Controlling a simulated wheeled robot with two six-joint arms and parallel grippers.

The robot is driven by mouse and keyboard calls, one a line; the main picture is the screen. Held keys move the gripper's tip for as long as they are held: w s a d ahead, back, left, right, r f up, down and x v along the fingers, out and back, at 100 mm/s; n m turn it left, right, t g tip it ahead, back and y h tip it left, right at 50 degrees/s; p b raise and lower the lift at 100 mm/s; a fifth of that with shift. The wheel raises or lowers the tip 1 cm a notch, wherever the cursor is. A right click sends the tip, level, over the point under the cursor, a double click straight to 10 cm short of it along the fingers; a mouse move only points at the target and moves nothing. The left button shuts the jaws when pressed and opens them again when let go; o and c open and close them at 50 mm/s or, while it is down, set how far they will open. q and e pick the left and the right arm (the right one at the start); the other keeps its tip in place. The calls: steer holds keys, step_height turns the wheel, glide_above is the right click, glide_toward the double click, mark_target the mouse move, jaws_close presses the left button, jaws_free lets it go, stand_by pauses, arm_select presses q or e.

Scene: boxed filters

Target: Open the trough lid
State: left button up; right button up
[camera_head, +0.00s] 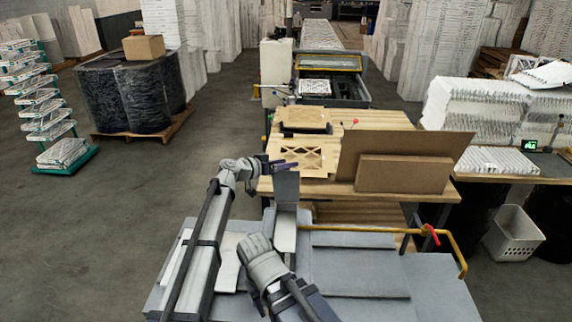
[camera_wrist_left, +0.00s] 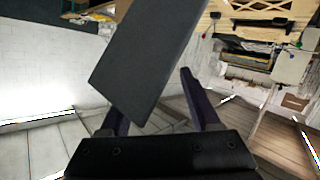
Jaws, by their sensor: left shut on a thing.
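My left gripper (camera_head: 284,165) is at the front left edge of the wooden table. It is shut on a flat grey plate, which looks like the trough lid (camera_head: 286,188); the plate stands upright below the fingers in the head view. In the left wrist view the plate (camera_wrist_left: 150,55) is large and dark, tilted, with its lower end at the finger (camera_wrist_left: 116,121) on the left. A light grey trough-like strip (camera_head: 285,232) runs just below the plate. My right arm's pale wrist (camera_head: 263,261) is near the bottom centre; its fingers cannot be made out.
The wooden table (camera_head: 385,121) holds cut frames (camera_head: 305,157), a brown board (camera_head: 398,150) and a flat carton (camera_head: 403,173). A yellow pipe with a red handle (camera_head: 431,235) is at the right. A white basket (camera_head: 513,234) is on the floor.

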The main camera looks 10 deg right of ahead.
arm_select(q)
steer(key=shift+o, duration=0.7)
steer(key=shift+f, duration=0.15)
steer(key=shift+o, duration=0.4)
steer(key=shift+d, duration=0.2)
steer(key=shift+d, duration=0.1)
steer(key=p+v, duration=0.2)
steer(key=v, duration=0.6)
steer(key=shift+w, duration=0.15)
